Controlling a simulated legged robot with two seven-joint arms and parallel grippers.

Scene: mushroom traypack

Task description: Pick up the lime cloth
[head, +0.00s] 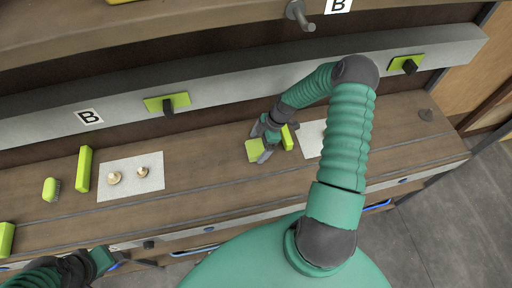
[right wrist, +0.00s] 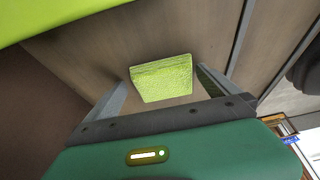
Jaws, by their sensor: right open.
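The lime cloth (head: 254,151) lies flat on the brown wooden bench, right of the middle in the head view. It also shows in the right wrist view (right wrist: 162,78) as a textured lime square between my fingers. My right gripper (head: 259,145) is open at the cloth, with a finger on either side. The fingers (right wrist: 161,82) show no grip on it; whether they touch it I cannot tell. Part of my left arm shows at the bottom left of the head view; its fingers are not clear.
A lime block (head: 287,138) stands close right of the cloth, beside a pale mat (head: 310,140). To the left are another pale mat (head: 130,186) with two mushrooms (head: 115,177), a lime bar (head: 84,168) and a lime brush (head: 51,188). A grey rail (head: 235,84) runs behind.

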